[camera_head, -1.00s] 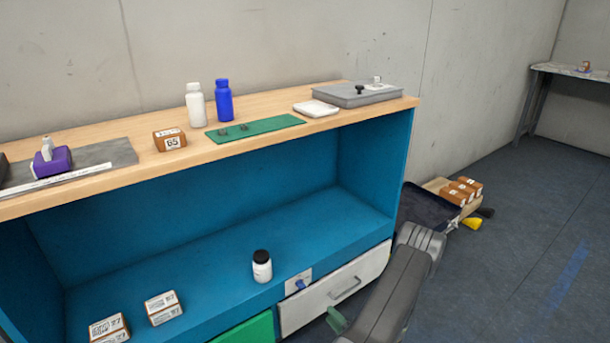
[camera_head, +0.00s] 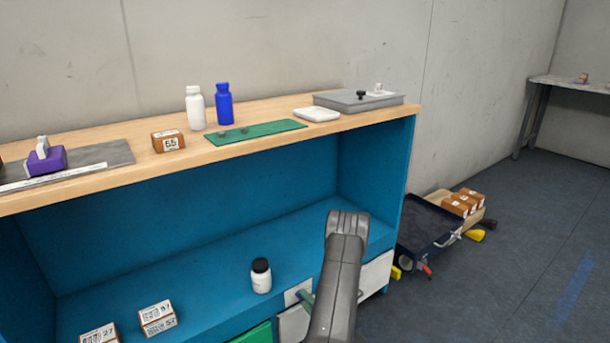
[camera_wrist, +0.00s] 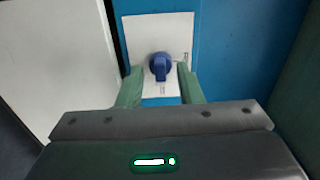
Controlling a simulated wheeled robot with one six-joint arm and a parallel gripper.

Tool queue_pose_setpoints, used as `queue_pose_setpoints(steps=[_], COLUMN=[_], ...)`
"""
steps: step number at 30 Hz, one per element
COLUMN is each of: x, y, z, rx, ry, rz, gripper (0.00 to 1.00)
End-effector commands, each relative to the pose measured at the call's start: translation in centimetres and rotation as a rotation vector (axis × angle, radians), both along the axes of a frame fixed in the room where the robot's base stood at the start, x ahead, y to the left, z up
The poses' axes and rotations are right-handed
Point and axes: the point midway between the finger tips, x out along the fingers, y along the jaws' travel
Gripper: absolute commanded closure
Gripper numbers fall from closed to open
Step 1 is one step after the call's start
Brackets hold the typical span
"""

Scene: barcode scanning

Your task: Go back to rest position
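My gripper (camera_wrist: 160,72) has two green fingers, held apart. In the wrist view they stand on either side of a blue rotary knob (camera_wrist: 160,67) with a visible gap to each, so the gripper looks open and empty. The knob sits on a white square plate (camera_wrist: 178,30) on the blue front of the workbench. In the head view my gripper (camera_head: 305,299) is a bit of green in front of the plate (camera_head: 293,291), and my grey arm link covers part of this area. The knob is hidden there.
The workbench (camera_head: 383,210) holds a white bottle (camera_head: 261,277) and small boxes (camera_head: 158,318) on its lower shelf. Bottles, a brown box (camera_head: 168,141) and a grey case (camera_head: 358,101) stand on top. A dark cart (camera_head: 428,224) stands right of the bench. Floor further right is clear.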

Motion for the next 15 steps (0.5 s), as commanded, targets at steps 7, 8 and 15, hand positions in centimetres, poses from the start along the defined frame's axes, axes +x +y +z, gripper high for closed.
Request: queue_pose_setpoints(steps=[7,8,15], x=[-0.14,-0.14,-0.16], y=[-0.22,-0.22,-0.21], z=[0.11,0.12,0.19], rx=[-0.165,-0.185,-0.345], ry=[-0.118,-0.133,-0.250], rz=[-0.003,-0.003,-0.003], gripper=[0.67,0.67,0.67])
